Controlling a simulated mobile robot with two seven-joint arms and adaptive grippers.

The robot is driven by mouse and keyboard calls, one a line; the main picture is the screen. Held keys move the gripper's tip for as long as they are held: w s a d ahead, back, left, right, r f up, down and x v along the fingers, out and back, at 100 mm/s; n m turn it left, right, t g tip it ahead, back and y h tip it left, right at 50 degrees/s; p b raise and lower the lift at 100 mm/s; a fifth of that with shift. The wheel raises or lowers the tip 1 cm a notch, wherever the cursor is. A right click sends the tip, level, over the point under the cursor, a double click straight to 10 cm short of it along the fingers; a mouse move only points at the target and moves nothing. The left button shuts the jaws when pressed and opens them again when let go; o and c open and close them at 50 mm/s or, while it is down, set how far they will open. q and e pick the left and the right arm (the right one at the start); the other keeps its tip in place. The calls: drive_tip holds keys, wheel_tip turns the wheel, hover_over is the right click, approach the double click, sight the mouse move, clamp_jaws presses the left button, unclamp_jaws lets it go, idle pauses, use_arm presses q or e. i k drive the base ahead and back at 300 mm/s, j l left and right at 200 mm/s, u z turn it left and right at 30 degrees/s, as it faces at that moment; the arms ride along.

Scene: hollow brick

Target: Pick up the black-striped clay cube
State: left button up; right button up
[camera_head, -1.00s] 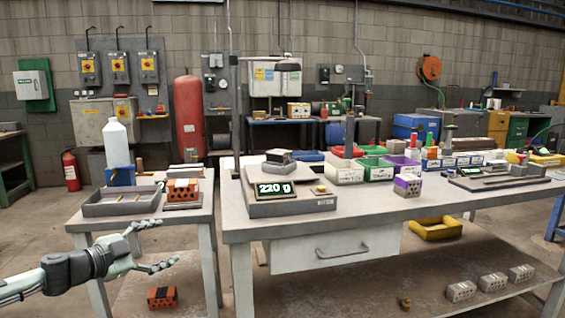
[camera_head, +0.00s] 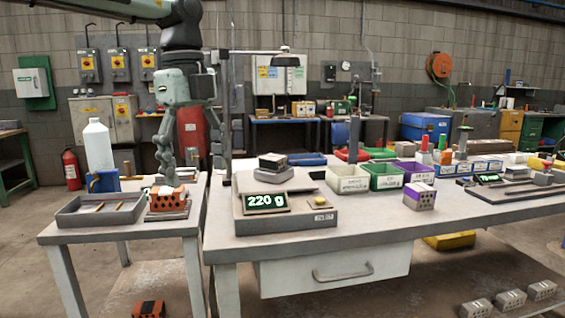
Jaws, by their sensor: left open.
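An orange clay cube with dark markings (camera_head: 167,200) sits on a dark flat plate on the small side table at the left. Another orange cube with a black band (camera_head: 149,309) is low down under that table, cut by the bottom edge. I cannot tell for sure which of them the name black-striped fits. My left gripper (camera_head: 194,170) points down over the side table, its fingers spread and empty. My right gripper is not in view.
A grey tray (camera_head: 70,219) and a white bottle (camera_head: 98,147) stand left of the upper cube. The main bench to the right holds a scale reading 220 g (camera_head: 283,219), coloured bins (camera_head: 387,182) and a purple-topped brick (camera_head: 420,199).

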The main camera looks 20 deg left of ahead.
sight(274, 164)
drive_tip(key=i, duration=1.15)
